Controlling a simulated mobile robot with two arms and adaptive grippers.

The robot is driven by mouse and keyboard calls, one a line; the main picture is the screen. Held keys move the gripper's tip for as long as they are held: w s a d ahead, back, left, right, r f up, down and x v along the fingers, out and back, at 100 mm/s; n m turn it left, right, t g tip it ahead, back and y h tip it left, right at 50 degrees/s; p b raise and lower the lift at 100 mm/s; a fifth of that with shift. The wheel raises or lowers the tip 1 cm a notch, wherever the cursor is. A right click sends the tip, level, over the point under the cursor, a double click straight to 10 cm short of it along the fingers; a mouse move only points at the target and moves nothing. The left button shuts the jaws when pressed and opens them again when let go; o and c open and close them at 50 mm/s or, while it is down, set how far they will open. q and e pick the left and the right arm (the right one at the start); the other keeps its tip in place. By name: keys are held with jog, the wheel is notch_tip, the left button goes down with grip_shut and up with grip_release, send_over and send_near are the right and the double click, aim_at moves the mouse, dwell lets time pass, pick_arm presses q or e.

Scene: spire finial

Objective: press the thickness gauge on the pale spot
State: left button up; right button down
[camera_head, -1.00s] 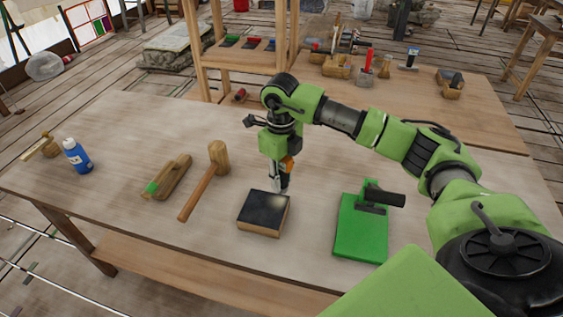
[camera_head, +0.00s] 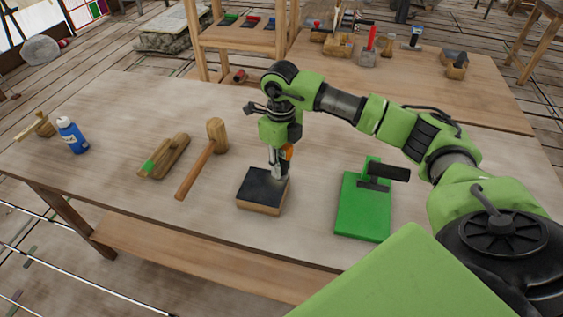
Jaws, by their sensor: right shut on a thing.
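A wooden block (camera_head: 262,190) with a dark top lies near the table's front edge. I cannot make out a pale spot on its top in this view. My right gripper (camera_head: 279,160) points down over the block's back right corner and is shut on the thickness gauge (camera_head: 288,152), which shows as a small orange and grey piece. The gauge's lower end is at or just above the block's top; I cannot tell if it touches. My left gripper is not in view.
A green plate with a black handle (camera_head: 364,208) is at the right. A second table (camera_head: 430,95) stands behind.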

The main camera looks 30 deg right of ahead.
aim_at(286, 152)
jog(key=shift+f, duration=0.25)
jog(key=c, duration=1.6)
grip_release()
notch_tip(286, 152, up, 12)
jog(key=shift+r, duration=0.1)
